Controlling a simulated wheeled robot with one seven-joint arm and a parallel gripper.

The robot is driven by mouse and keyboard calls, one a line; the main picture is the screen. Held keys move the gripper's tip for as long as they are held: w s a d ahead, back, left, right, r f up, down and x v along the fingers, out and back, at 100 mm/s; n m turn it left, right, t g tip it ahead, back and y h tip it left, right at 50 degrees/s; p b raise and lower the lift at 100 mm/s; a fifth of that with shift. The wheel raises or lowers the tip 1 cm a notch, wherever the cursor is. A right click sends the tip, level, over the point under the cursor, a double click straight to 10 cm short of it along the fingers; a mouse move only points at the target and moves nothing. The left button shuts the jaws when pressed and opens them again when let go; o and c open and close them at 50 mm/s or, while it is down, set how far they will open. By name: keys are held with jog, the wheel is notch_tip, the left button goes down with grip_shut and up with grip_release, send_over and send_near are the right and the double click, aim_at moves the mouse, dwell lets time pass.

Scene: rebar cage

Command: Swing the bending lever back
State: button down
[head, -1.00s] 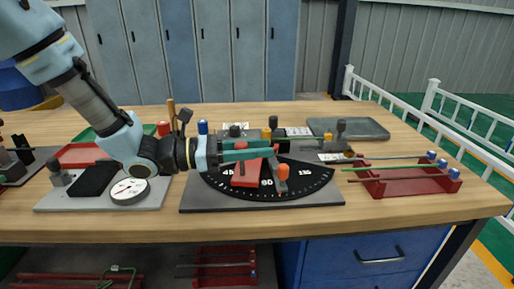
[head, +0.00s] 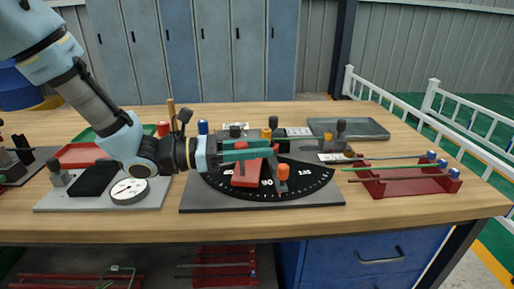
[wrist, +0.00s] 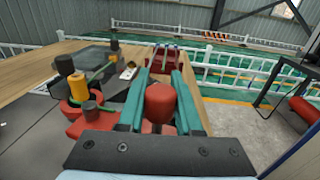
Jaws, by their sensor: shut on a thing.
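The bender stands on a dark base plate (head: 215,205) with a black angle dial (head: 318,184) near the front of the bench. Its red bending lever (head: 246,178) lies over the dial, partly hidden under my gripper. My gripper (head: 272,149) reaches in from the left, low over the dial. In the wrist view, the lever's rounded red handle (wrist: 160,101) sits between the two green fingers, and they are shut on it. Yellow and black posts (wrist: 78,86) stand left of the fingers in the wrist view.
A red rack (head: 410,184) with several rods lies to the right. A grey tray (head: 348,128) is behind it. A plate with a round gauge (head: 130,191) lies left, under my arm. Bare bench top shows at the right front.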

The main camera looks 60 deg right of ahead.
aim_at(243, 144)
jog(key=shift+w, duration=0.1)
jog(key=shift+w+a+r+m+g+y+p, duration=0.1)
jog(key=shift+w+a+m+g+y+p, duration=0.1)
jog(key=shift+w+m+g+y+p, duration=0.5)
jog(key=shift+w+a+r+m+g+y+p, duration=0.15)
jog(key=shift+w+m+g+y+p, duration=0.3)
jog(key=shift+w+y, duration=0.35)
jog(key=shift+w+a+f+m+g+y+p, duration=0.15)
jog(key=shift+w+m+g+y+p, duration=0.25)
jog(key=shift+w+m+y, duration=0.7)
jog(key=shift+w+d+f+m+g+y+p, duration=0.1)
jog(key=shift+w+m+g+y+p, duration=0.3)
jog(key=shift+y, duration=1)
jog(key=shift+w+m, duration=0.25)
jog(key=c, duration=0.6)
grip_release()
jog(key=b+v, duration=0.3)
jog(key=v, duration=0.8)
